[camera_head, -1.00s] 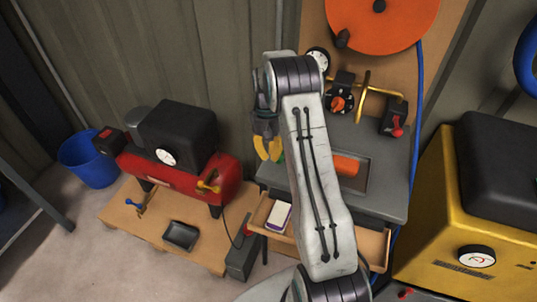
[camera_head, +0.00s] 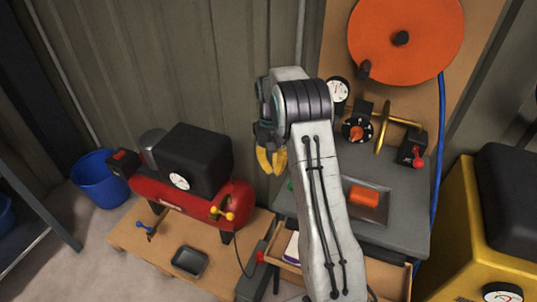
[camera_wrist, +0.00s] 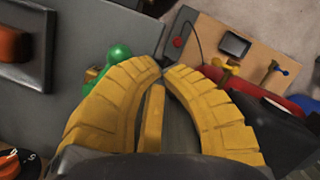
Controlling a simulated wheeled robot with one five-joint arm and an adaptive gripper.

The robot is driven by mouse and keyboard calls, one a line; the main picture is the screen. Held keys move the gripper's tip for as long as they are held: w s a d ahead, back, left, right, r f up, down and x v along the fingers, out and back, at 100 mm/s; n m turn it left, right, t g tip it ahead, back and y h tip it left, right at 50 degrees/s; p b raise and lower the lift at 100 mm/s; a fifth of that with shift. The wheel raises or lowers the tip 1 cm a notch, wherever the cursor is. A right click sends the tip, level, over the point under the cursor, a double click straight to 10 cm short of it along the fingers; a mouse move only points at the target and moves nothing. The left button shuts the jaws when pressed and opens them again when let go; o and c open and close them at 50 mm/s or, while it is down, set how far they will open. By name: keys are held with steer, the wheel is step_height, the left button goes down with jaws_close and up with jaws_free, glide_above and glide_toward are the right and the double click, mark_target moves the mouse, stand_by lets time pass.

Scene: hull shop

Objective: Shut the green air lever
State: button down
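The green air lever (camera_wrist: 120,54) shows in the wrist view as a rounded green knob and a green part partly behind my left finger, at the edge of the grey bench. A small yellow part sits beside it. In the head view only a sliver of green (camera_head: 290,186) shows beside my arm. My gripper (camera_wrist: 163,69) has its yellow fingertips brought almost together, with nothing seen held between them. In the head view my gripper (camera_head: 272,168) hangs above and left of the green sliver. I cannot tell whether a finger touches the lever.
The grey bench (camera_head: 405,232) bears an orange block (camera_head: 363,196) in a tray. A dial (camera_head: 357,130), brass pipe and red lever (camera_head: 418,162) stand at its back. A red compressor (camera_head: 150,194) is left, a yellow machine (camera_head: 462,235) right. An open drawer juts out in front.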

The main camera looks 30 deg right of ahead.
steer(key=shift+w+a+r+b, duration=0.15)
steer(key=shift+r+b, duration=0.05)
steer(key=shift+r, duration=0.75)
steer(key=shift+w+a+r+b, duration=0.15)
steer(key=shift+a+r, duration=0.05)
steer(key=shift+r, duration=0.75)
steer(key=shift+w+a+r+b, duration=0.15)
steer(key=shift+r+b, duration=0.05)
steer(key=shift+r, duration=0.75)
